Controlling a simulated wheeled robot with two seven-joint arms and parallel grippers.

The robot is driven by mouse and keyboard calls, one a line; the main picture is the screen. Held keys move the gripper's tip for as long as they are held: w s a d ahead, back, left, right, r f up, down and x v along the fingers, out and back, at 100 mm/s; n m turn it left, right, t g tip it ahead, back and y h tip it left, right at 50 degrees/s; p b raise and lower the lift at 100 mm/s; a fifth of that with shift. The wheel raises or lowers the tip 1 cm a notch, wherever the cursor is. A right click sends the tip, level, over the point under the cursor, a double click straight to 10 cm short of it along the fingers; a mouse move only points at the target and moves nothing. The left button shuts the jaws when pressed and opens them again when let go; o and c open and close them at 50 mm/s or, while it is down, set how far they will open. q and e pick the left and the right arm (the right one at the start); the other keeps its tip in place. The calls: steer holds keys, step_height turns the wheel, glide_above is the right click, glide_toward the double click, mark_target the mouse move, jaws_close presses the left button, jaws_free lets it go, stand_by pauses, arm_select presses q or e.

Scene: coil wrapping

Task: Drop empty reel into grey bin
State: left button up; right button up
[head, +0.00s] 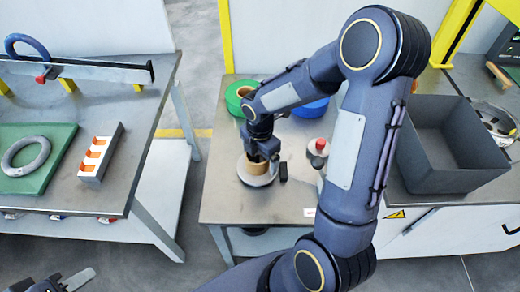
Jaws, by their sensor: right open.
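A tan, bare reel core (257,181) stands on a round grey disc on the middle table, partly hidden by my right gripper. My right gripper (266,160) points down right at the reel with its jaws open. The overlap hides whether a finger touches the reel. The grey bin (440,180) is an open, deep box on the counter to the right, beyond my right arm. Its visible inside looks empty. My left gripper (75,280) is low at the bottom left edge, partly cut off, far from the reel.
Green (238,97) and blue (311,107) coils lie at the back of the middle table (225,205). A red-knobbed piece (318,148) stands between reel and bin. The left bench holds a grey ring (26,155) on a green mat and an orange-and-white block (99,152).

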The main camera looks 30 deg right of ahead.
steer(key=shift+f, duration=0.15)
steer(key=c, duration=1.2)
steer(key=shift+o, duration=0.2)
step_height(320, 180, up, 10)
steer(key=p, duration=0.8)
steer(key=shift+f, duration=0.2)
stand_by(0.5)
